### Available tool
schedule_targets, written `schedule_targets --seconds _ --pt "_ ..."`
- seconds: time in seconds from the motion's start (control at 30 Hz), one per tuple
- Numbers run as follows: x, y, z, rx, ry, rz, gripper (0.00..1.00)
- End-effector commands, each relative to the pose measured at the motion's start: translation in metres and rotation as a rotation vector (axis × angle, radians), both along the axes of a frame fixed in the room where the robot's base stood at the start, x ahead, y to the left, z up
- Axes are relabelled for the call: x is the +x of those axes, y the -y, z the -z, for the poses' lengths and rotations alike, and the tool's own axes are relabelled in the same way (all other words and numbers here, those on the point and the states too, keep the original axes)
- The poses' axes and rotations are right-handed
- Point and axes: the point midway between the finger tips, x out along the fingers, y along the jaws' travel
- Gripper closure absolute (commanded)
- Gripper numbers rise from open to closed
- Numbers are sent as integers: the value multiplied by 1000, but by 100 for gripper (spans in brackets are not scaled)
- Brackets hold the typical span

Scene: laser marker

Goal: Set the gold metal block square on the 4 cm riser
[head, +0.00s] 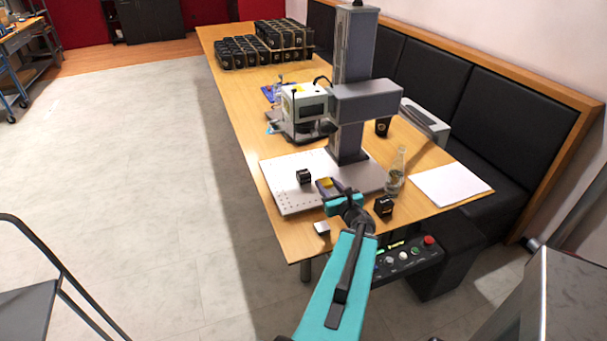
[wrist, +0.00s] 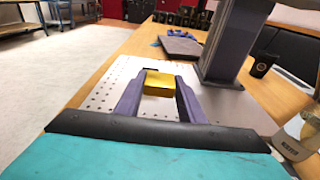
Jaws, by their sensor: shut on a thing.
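The gold metal block (wrist: 159,84) is held between the two fingers of my gripper (wrist: 160,92) in the wrist view. It also shows as a small yellow patch in the head view (head: 326,182), above the perforated plate (head: 285,198). A small black block (head: 304,176) stands on that plate, just left of the gripper tips. Part of a dark thing shows behind the gold block in the wrist view. A second black block (head: 384,207) sits on the table right of my gripper. I cannot tell from markings which is the 4 cm riser.
The marker's grey column (head: 352,90) rises behind the plate, with its head to the left. A small silver block (head: 322,228) is near the front edge. A control box (head: 405,258) is below.

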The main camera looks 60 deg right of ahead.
Motion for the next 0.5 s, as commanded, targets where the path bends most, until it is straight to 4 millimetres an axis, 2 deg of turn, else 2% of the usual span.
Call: schedule_targets --seconds 0.37,0.5 --pt "25 14 7 -2 0 -2 89" --pt "26 14 7 0 0 -4 89"
